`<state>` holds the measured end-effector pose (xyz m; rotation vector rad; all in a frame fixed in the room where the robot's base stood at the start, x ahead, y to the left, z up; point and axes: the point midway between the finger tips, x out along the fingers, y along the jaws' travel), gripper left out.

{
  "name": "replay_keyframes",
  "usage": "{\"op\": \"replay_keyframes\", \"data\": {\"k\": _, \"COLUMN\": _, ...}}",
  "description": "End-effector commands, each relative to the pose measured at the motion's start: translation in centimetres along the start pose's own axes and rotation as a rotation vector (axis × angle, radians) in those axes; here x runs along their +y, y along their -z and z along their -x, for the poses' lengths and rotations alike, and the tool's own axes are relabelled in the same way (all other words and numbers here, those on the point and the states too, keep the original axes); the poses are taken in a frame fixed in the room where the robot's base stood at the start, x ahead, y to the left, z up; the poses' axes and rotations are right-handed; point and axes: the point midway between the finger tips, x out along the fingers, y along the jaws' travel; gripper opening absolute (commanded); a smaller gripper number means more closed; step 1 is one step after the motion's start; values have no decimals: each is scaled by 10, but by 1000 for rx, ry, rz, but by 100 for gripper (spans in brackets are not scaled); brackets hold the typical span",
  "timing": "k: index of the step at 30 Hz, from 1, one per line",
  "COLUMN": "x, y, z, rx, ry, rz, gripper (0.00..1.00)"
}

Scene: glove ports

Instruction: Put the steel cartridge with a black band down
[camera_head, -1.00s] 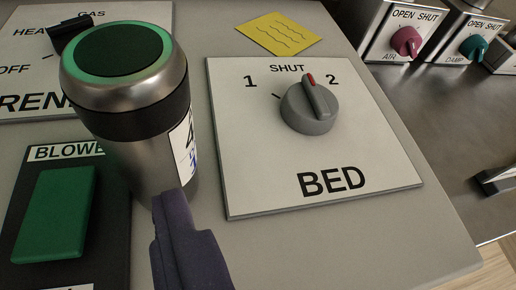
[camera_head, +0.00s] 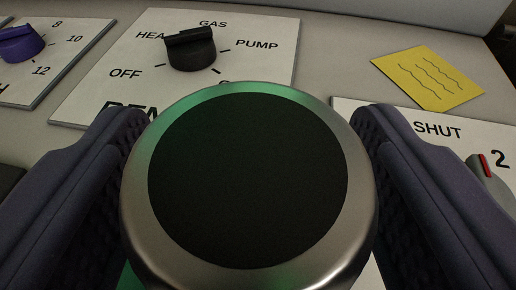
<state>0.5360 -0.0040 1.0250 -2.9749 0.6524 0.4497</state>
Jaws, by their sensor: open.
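The steel cartridge (camera_head: 250,180) fills the middle of the view, seen from above. Its top is a black disc inside a steel rim with a green tint. Its side, black band and base are hidden below the rim. My gripper (camera_head: 250,150) is open, with one dark ribbed finger on each side of the cartridge. Both fingers look close to the rim, and I cannot tell if either touches it. What the cartridge stands on is hidden beneath it.
Behind the cartridge is a white panel (camera_head: 120,90) with a black knob (camera_head: 190,48). A purple knob (camera_head: 20,44) is at the far left. A yellow note (camera_head: 428,76) lies at the right, above the panel marked SHUT (camera_head: 400,115) with a grey knob (camera_head: 490,180).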

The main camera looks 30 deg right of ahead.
Motion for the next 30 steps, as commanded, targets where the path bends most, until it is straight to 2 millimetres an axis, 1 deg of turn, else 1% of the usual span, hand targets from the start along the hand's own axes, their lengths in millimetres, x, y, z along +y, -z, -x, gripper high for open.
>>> {"op": "replay_keyframes", "data": {"k": 1, "x": 0, "y": 0, "z": -6, "rx": 1, "ry": 0, "rz": -1, "gripper": 74}}
{"op": "replay_keyframes", "data": {"k": 3, "x": 0, "y": 0, "z": -9, "rx": 0, "ry": -1, "rz": -1, "gripper": 74}}
{"op": "replay_keyframes", "data": {"k": 9, "x": 0, "y": 1, "z": -9, "rx": 0, "ry": -1, "rz": -1, "gripper": 74}}
{"op": "replay_keyframes", "data": {"k": 14, "x": 0, "y": 1, "z": -9, "rx": 0, "ry": 0, "rz": -1, "gripper": 37}}
{"op": "replay_keyframes", "data": {"k": 15, "x": 0, "y": 1, "z": -9, "rx": 0, "ry": 0, "rz": -1, "gripper": 28}}
{"op": "replay_keyframes", "data": {"k": 17, "x": 0, "y": 1, "z": -9, "rx": -1, "ry": 0, "rz": -1, "gripper": 14}}
{"op": "replay_keyframes", "data": {"k": 18, "x": 0, "y": 1, "z": -9, "rx": 0, "ry": 0, "rz": -1, "gripper": 5}}
{"op": "replay_keyframes", "data": {"k": 19, "x": 0, "y": 1, "z": -9, "rx": 0, "ry": 0, "rz": -1, "gripper": 2}}
{"op": "replay_keyframes", "data": {"k": 26, "x": 0, "y": 2, "z": -8, "rx": 0, "ry": 0, "rz": -2, "gripper": 2}}
{"op": "replay_keyframes", "data": {"k": 30, "x": 0, "y": 11, "z": -6, "rx": 0, "ry": 0, "rz": -2, "gripper": 2}}
